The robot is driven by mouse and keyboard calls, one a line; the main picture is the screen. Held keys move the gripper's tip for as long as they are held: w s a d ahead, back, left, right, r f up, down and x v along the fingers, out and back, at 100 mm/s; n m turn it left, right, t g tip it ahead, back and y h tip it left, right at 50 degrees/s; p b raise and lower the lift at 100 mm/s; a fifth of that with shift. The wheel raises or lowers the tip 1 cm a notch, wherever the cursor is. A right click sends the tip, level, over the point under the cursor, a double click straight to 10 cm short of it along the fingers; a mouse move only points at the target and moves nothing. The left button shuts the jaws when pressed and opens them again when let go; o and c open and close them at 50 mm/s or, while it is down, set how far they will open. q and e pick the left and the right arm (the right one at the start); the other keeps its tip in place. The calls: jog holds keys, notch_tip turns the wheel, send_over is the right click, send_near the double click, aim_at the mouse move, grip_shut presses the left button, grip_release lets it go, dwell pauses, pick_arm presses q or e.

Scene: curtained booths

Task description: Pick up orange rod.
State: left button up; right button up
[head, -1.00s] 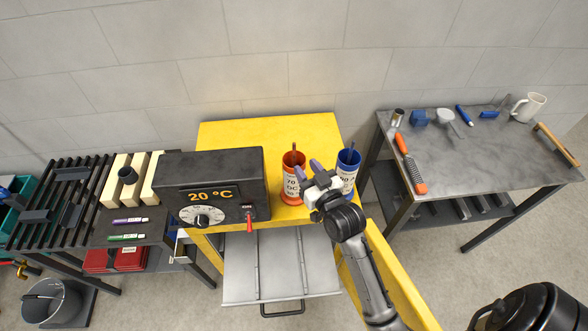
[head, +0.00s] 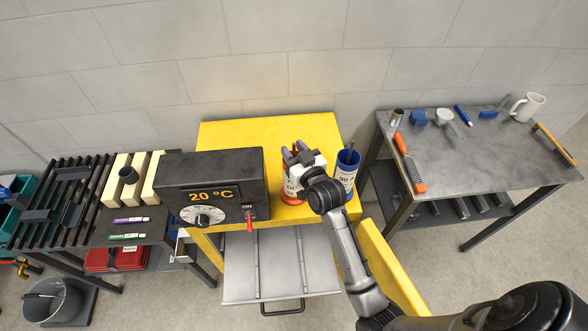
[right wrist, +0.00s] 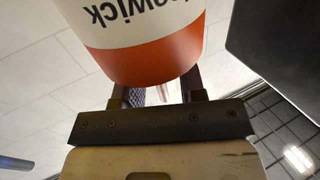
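An orange-and-white container (head: 291,197) stands upright on the yellow table, mostly covered by my right gripper. In the right wrist view the container (right wrist: 155,50) fills the upper middle, just beyond the fingers. The orange rod, seen standing in it earlier, cannot be made out now behind the gripper. My right gripper (head: 294,150) is at the container's top, its two fingers spread apart. In the right wrist view the fingers (right wrist: 157,92) are apart, with nothing clearly held. My left gripper is not in view.
A blue-and-white container (head: 344,180) with a blue rod stands close to the right of my gripper. A dark box reading 20 °C (head: 212,165) is close on the left. The yellow table (head: 250,130) is clear at the back. A grey bench (head: 500,150) holds tools and a mug.

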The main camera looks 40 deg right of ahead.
grip_shut()
dwell(0.6)
jog(key=shift+r, duration=0.5)
notch_tip(320, 180, up, 37)
jog(key=p, duration=2.2)
